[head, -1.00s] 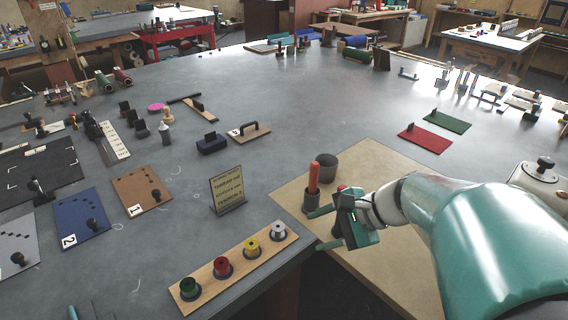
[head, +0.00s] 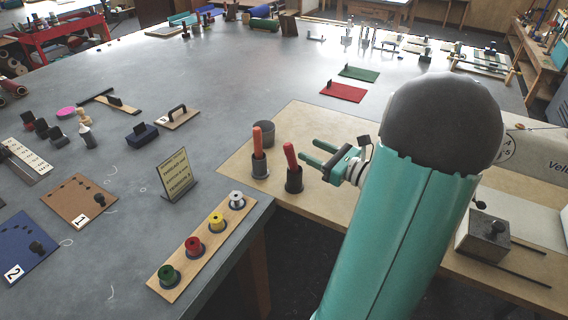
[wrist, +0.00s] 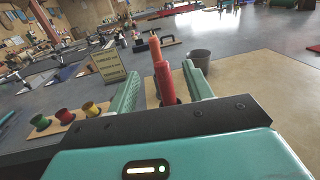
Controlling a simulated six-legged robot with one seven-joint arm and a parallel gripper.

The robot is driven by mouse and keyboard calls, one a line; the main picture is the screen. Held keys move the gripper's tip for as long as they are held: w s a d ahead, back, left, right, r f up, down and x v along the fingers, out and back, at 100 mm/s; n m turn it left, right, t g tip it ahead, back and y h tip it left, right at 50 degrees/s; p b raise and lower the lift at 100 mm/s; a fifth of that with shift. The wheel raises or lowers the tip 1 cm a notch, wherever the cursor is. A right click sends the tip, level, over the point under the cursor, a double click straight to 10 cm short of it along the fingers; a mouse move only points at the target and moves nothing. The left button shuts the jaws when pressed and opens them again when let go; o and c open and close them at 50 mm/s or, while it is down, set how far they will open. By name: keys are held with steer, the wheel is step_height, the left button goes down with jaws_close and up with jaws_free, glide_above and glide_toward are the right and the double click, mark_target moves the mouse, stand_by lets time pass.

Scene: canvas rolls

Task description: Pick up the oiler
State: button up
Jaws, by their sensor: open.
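Two stick-shaped tools stand in dark cups on the tan board: an orange one (head: 257,142) at left and a red one (head: 290,155), slightly tilted, at right. The red one seems to be the oiler, but I cannot be sure. My gripper (head: 306,152) is open and empty just right of the red tool, its fingers pointing at it. In the wrist view the red tool (wrist: 164,80) appears between my two fingers (wrist: 160,74), with the orange one (wrist: 154,46) behind it. I see no contact. The red tool's cup (head: 293,181) is mostly hidden in the wrist view.
A wider grey cup (head: 266,133) stands behind the tools. A sign (head: 175,174) and a wooden spool rack (head: 205,245) are to the left. A metal block (head: 484,236) sits at right. The tan board (head: 325,120) is clear behind my gripper.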

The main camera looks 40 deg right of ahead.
glide_toward(296, 162)
steer(key=w, duration=0.4)
steer(key=shift+w+a, duration=0.35)
steer(key=w, duration=0.3)
steer(key=w+a, duration=0.1)
steer(key=w, duration=0.2)
steer(key=shift+w+a, duration=0.2)
steer(key=shift+w, duration=0.05)
steer(key=c, duration=1.1)
